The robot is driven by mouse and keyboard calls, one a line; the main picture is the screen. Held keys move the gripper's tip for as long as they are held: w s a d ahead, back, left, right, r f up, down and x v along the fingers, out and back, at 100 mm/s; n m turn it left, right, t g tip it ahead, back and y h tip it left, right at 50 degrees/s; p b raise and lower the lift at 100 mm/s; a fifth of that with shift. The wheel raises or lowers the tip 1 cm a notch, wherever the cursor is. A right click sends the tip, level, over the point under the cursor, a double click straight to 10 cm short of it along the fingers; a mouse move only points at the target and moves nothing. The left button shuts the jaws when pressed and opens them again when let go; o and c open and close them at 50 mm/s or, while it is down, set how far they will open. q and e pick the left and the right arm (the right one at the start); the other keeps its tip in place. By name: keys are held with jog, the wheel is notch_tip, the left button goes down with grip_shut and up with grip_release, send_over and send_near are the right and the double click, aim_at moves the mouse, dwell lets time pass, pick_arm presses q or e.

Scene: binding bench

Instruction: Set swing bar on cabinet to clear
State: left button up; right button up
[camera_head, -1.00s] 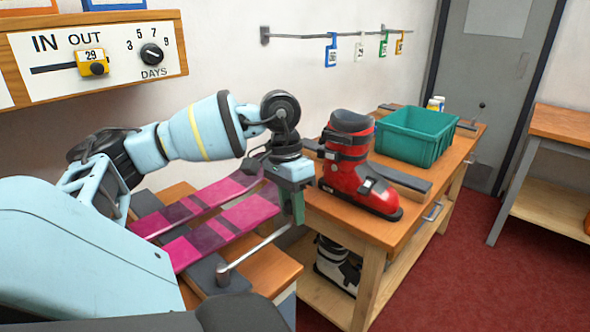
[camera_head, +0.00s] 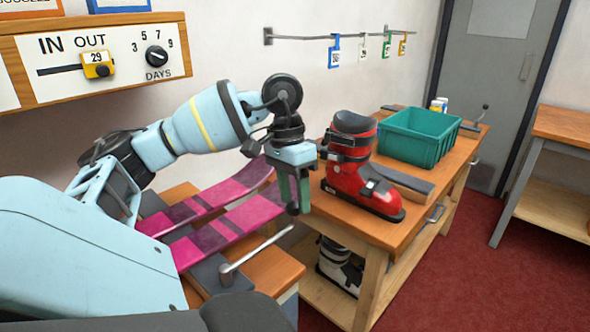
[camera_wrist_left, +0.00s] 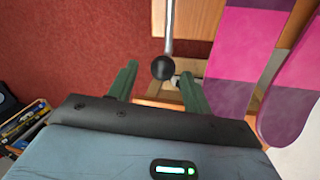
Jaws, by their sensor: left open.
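The swing bar (camera_head: 258,249) is a thin metal rod on a grey pivot at the front of the wooden cabinet (camera_head: 265,272). It slants up to the right, past the cabinet's edge. A black ball knob (camera_head: 293,209) shows by its outer end. My left gripper (camera_head: 294,204) is open, its green fingers pointing down at the knob. In the left wrist view the knob (camera_wrist_left: 163,68) lies between the two fingertips (camera_wrist_left: 158,73), with the rod running away from it. Whether a finger touches it, I cannot tell. My right gripper is out of view.
Pink and purple skis (camera_head: 235,218) lie on the cabinet beside the bar. A workbench (camera_head: 345,222) to the right holds a red ski boot (camera_head: 362,185) and a teal crate (camera_head: 420,140). A black-and-white boot (camera_head: 338,265) sits below. Red carpet is clear in front.

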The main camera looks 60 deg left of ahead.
pick_arm(q)
jog(key=shift+a+r+p, duration=0.2)
jog(key=shift+r, duration=0.9)
jog(key=shift+a+r+p, duration=0.15)
jog(key=shift+a+r, duration=0.05)
jog(key=shift+r, duration=0.9)
